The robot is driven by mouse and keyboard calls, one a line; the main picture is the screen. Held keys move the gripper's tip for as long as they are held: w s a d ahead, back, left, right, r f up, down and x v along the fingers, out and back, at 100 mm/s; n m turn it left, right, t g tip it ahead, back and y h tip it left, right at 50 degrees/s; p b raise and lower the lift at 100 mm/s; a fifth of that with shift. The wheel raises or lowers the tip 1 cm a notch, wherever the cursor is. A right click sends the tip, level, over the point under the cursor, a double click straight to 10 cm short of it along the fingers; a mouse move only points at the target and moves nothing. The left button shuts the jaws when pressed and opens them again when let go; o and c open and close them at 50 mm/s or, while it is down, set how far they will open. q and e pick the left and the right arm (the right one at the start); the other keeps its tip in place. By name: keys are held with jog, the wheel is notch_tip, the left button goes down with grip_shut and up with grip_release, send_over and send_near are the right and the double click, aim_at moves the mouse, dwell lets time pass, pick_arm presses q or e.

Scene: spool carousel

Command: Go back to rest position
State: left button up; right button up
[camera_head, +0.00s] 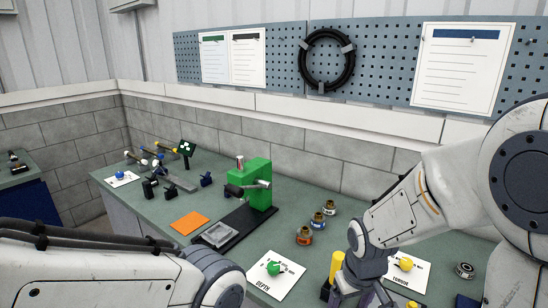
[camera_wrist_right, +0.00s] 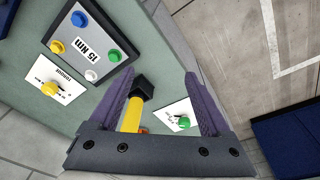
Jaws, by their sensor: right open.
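My right gripper (camera_head: 362,299) is low at the bottom edge of the head view, over the bench's front part. In the right wrist view its two purple fingers (camera_wrist_right: 160,76) are spread wide with nothing gripped between them. A yellow handle with a black end (camera_wrist_right: 135,112) shows between the fingers, nearer the left one; it also stands beside the gripper in the head view (camera_head: 337,264). Whether a finger touches it I cannot tell. My left arm comes in at the lower left; its gripper is outside the view.
A green press (camera_head: 258,184) stands mid-bench on a black base. A green-knob DEPTH card (camera_head: 274,281) and yellow-knob TORQUE card (camera_head: 405,277) lie near the front. Several spools (camera_head: 317,219), an orange sheet (camera_head: 189,222) and a dark button panel (camera_wrist_right: 90,45) are around.

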jog(key=s+a+r+n+g, duration=0.1)
jog(key=s+a+r+n, duration=0.1)
jog(key=s+a, duration=0.3)
jog(key=s+a+r+n+y, duration=0.1)
jog(key=s+a, duration=0.5)
jog(key=s, duration=0.6)
notch_tip(320, 180, up, 3)
jog(key=shift+s+f+n+g, duration=0.15)
jog(key=shift+n+g, duration=0.25)
jog(key=shift+n, duration=0.5)
jog(key=shift+a, duration=0.1)
